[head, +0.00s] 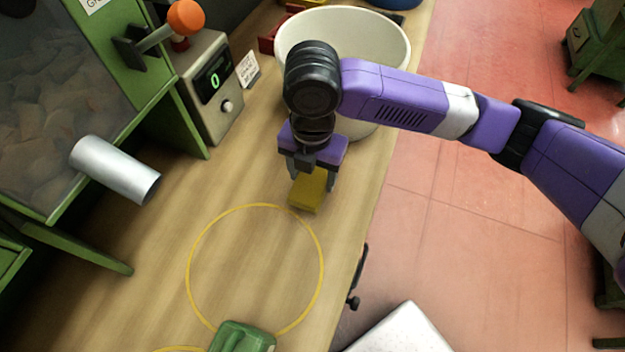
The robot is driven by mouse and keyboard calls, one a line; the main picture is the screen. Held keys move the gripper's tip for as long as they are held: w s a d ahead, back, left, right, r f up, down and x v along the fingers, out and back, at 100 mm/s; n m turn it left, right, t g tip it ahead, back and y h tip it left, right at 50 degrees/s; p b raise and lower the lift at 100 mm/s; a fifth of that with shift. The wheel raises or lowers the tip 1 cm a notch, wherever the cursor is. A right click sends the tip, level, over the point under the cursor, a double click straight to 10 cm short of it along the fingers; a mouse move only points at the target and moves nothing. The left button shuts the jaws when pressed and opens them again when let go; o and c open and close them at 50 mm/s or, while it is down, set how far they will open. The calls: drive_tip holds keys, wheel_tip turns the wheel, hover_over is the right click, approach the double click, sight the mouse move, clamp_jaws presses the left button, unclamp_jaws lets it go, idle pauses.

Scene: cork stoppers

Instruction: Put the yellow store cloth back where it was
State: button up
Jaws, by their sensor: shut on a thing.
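The yellow cloth (309,191) looks like a small folded block and is held between the fingers of my gripper (312,176). My gripper is shut on it and points down over the wooden bench (240,185). I cannot tell whether the cloth touches the bench. A yellow circle outline (188,270) is marked on the bench just in front of and to the left of the cloth.
A white bucket (400,40) stands behind my gripper. A counter box reading 0 (212,85) and a metal tube (115,170) are at the left. A green object (243,338) lies at the circle's near edge. The bench inside the circle is bare.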

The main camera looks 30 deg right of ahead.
sight(313, 178)
drive_tip(key=shift+f, duration=1.55)
drive_tip(key=shift+f, duration=0.1)
drive_tip(key=shift+f, duration=0.1)
drive_tip(key=o, duration=1.4)
drive_tip(key=shift+o, duration=0.2)
wheel_tip(313, 178, up, 12)
drive_tip(key=shift+r, duration=0.25)
drive_tip(key=shift+s, duration=0.15)
